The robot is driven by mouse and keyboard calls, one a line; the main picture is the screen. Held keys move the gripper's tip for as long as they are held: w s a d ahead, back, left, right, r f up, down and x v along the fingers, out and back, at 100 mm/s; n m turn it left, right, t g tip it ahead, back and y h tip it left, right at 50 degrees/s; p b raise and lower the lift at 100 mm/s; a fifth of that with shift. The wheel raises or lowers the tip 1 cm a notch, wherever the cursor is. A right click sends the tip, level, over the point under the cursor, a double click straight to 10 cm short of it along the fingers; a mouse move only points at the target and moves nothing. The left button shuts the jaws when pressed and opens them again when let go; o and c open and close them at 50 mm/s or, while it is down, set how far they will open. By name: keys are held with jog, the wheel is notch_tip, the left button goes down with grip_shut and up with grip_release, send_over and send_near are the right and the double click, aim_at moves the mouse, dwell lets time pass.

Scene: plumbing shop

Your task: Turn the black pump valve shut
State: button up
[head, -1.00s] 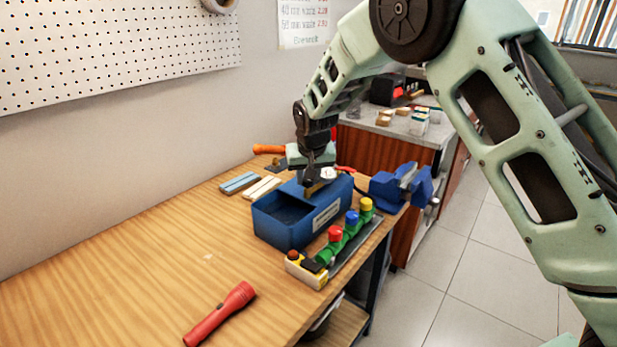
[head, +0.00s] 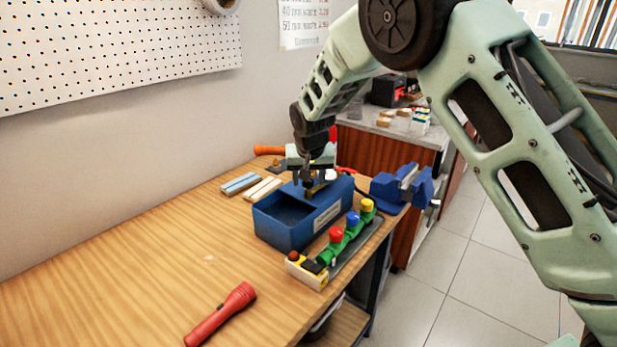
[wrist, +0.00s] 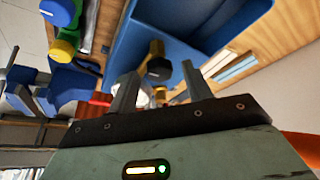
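The blue pump (head: 285,234) stands on the wooden bench, an open tank at its near end. The black valve knob (wrist: 158,68) shows in the wrist view on a brass stem (wrist: 156,48). In the head view my gripper hides the knob, and only a brass part (head: 314,189) shows below the fingers. My gripper (head: 315,182) is just above the pump, fingers down. In the wrist view my gripper (wrist: 156,80) is open, with one finger on each side of the knob and visible gaps between.
Red, blue and yellow capped valves (head: 352,220) stand on a strip along the pump's right side. A blue vise (head: 396,189) is at the bench's right end. Pale strips (head: 240,183) lie behind the pump. A red flashlight (head: 222,313) lies in front, with clear bench beside it.

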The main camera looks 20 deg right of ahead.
jog(key=b+v, duration=0.3)
jog(key=v, duration=1.4)
jog(key=shift+r, duration=0.25)
